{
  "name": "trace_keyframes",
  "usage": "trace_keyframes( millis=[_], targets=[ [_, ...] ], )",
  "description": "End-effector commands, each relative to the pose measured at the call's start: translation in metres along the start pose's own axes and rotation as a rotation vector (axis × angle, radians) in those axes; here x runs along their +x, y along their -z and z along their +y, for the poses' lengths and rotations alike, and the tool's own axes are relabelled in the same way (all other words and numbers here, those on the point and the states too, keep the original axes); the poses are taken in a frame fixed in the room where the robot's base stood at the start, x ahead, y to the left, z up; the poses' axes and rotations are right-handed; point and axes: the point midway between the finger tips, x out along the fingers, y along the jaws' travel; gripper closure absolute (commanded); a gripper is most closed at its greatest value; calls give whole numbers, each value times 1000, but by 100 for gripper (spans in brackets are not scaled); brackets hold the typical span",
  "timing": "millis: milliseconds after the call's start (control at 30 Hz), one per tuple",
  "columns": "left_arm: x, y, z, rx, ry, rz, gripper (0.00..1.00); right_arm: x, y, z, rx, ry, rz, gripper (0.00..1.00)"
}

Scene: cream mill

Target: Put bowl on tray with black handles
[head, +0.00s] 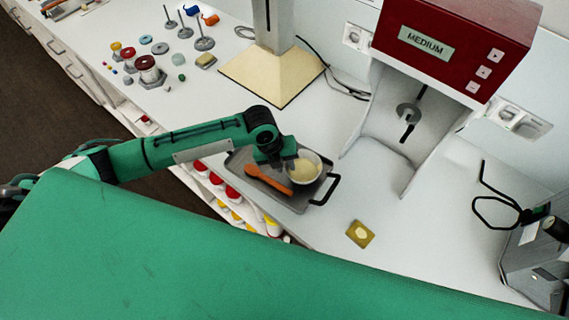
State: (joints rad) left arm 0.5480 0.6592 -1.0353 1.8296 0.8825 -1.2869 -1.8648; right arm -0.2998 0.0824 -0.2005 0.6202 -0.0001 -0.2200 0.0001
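The bowl (308,166) is white with a pale cream content. It appears at the right part of the grey tray (297,204), though I cannot tell whether it rests on it or is held just above. The tray has black handles; one shows at its right end and the left end is partly hidden by my arm. An orange-brown spatula-like tool (265,181) lies on the tray, left of the bowl. My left gripper (288,163) is at the bowl's left rim, pointing down. Its fingers are too small and dark to tell whether they are shut. My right gripper is not in view.
A red mill labelled MEDIUM (450,40) stands behind, to the right. A small yellow square item (360,234) lies right of the tray. A beige-based stand (270,75) and several weights (148,70) are at the back left. The counter between tray and mill is clear.

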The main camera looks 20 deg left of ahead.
Motion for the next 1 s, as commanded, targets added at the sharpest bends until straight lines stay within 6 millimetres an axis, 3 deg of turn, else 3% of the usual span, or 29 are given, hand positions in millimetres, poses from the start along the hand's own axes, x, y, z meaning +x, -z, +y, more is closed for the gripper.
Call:
trace_keyframes(
  millis=[500,700,1000],
  targets=[
    [-97,-1,0,1,2,-4,74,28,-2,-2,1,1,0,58],
    [-115,-1,0,0,1,-2,74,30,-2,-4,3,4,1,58],
    [-117,0,0,0,1,-1,74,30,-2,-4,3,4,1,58]
  ],
)
